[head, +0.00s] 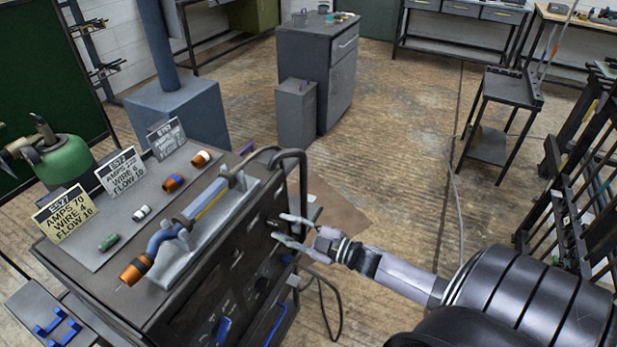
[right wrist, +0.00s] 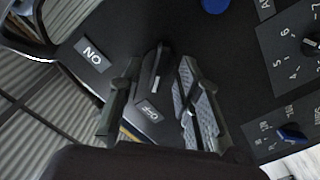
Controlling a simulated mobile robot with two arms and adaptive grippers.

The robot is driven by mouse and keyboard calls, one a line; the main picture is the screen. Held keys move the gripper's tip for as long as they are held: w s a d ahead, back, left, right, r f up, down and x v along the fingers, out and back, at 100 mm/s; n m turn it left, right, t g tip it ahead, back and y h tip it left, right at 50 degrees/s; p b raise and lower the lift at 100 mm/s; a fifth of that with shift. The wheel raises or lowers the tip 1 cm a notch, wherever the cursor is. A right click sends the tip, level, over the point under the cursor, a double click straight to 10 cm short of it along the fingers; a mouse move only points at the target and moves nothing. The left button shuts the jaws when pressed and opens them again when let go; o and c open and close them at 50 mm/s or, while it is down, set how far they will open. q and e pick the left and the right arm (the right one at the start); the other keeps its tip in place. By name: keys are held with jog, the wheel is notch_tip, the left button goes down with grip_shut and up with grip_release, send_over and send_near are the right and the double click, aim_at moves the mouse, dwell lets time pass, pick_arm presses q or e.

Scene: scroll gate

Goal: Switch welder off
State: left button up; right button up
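The welder (head: 215,290) is a dark box with knobs on its side panel and a torch (head: 160,240) in a grey cradle on top. My right gripper (head: 284,228) is at the upper part of that panel, fingers apart. In the right wrist view, a black switch lever (right wrist: 154,72) with a white mark lies between the open fingers of the right gripper (right wrist: 158,92). The mark is at the end nearer the OFF label (right wrist: 149,112). The ON label (right wrist: 92,55) is at upper left. I cannot tell whether a finger touches the lever. My left gripper is out of view.
Numbered dials (right wrist: 312,45) and a blue knob (right wrist: 291,133) are right of the fingers. A black bar handle (head: 300,175) stands at the welder's corner. A grey cabinet (head: 318,75) is behind; floor between is clear.

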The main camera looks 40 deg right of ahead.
jog(key=v, duration=1)
